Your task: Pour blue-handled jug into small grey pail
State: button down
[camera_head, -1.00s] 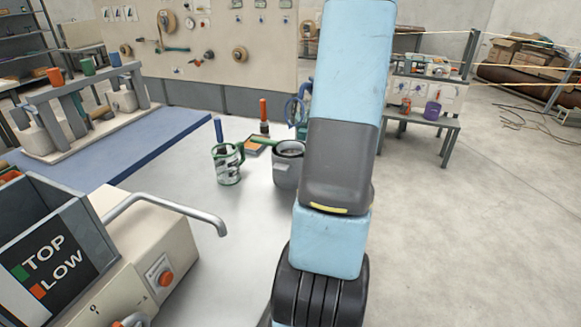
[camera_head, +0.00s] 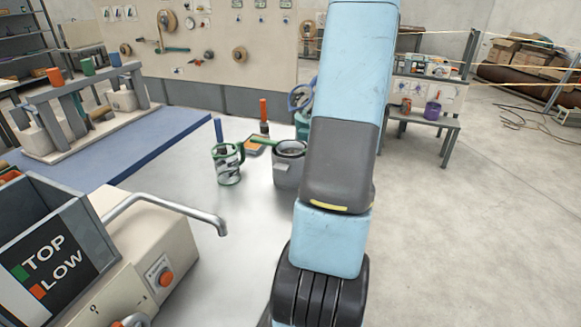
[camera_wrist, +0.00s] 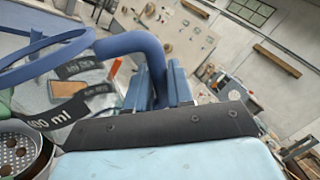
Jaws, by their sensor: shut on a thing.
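The blue-handled jug (camera_head: 303,97) is clear with a blue rim. In the head view only its upper left part shows past my arm, above and behind the small grey pail (camera_head: 288,168). In the wrist view the jug (camera_wrist: 72,92) fills the left side, with measuring marks on its wall. My gripper (camera_wrist: 161,88) is shut on its blue handle; the fingers show beside the handle's end. In the head view my arm hides most of the gripper. The pail stands on the table, partly behind my arm. A perforated grey surface with a dark rim shows below the jug in the wrist view.
A green-handled clear jug (camera_head: 228,164) stands left of the pail. A green bar (camera_head: 262,140) reaches the pail's rim. Behind are an orange-topped tool (camera_head: 263,115) and a small orange tray (camera_head: 254,149). A bent metal pipe (camera_head: 170,207) juts over the table at front left.

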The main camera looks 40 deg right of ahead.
jog(key=shift+d+f+m, duration=0.1)
jog(key=shift+d+m, duration=0.1)
jog(key=shift+m, duration=0.1)
jog(key=f+m, duration=0.2)
jog(key=m, duration=0.1)
jog(key=f+m, duration=0.1)
jog(key=shift+d+g+h, duration=0.3)
jog(key=shift+d, duration=0.1)
jog(key=shift+a+f+m+g, duration=0.2)
jog(key=shift+a+f+m, duration=0.05)
jog(key=shift+f+m, duration=0.85)
jog(key=shift+a+f+m+g, duration=0.2)
jog(key=shift+a+f+m, duration=0.05)
jog(key=shift+f+m, duration=0.8)
jog(key=shift+r, duration=0.15)
